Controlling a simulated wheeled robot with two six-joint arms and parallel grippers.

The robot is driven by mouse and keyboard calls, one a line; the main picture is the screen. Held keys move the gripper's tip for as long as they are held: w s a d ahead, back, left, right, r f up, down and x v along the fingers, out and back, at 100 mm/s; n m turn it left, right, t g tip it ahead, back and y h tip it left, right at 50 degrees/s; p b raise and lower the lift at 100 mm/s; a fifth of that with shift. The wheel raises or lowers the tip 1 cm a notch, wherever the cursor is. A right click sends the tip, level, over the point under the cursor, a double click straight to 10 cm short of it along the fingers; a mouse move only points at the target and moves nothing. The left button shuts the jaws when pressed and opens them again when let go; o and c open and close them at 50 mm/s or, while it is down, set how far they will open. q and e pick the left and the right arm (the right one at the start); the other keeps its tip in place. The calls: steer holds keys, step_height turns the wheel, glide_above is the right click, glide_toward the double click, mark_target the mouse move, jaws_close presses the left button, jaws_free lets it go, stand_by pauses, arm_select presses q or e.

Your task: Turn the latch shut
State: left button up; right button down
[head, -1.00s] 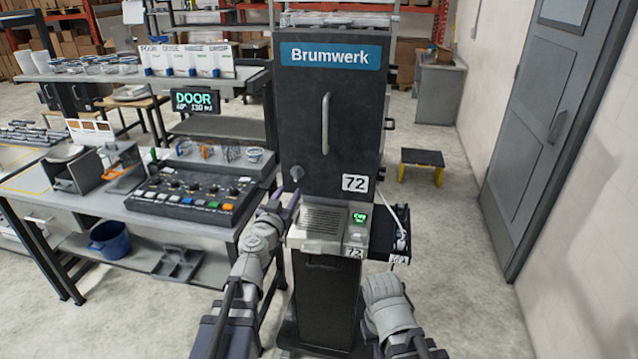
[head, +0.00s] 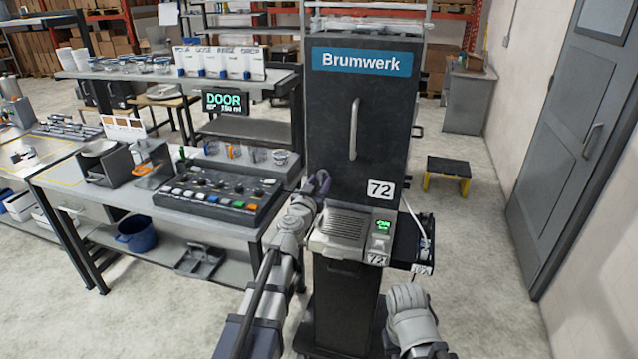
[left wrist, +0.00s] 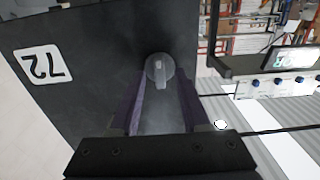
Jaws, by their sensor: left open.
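The latch (left wrist: 160,68) is a round grey knob with a short raised bar on the dark door (head: 356,120) of the Brumwerk machine. In the left wrist view the bar points down the picture. My left gripper (left wrist: 161,88) is open, one purple finger on each side of the latch; I cannot tell whether they touch it. In the head view my left gripper (head: 320,184) is at the door's lower left and hides the latch. The door looks closed. My right arm shows at the bottom, but its gripper is not visible.
A ledge with a lit green screen (head: 381,226) juts out below the door. A step stool (head: 448,168) and open floor lie to the right.

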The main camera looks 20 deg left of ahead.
arm_select(q)
jaws_close()
stand_by(0.3)
stand_by(0.3)
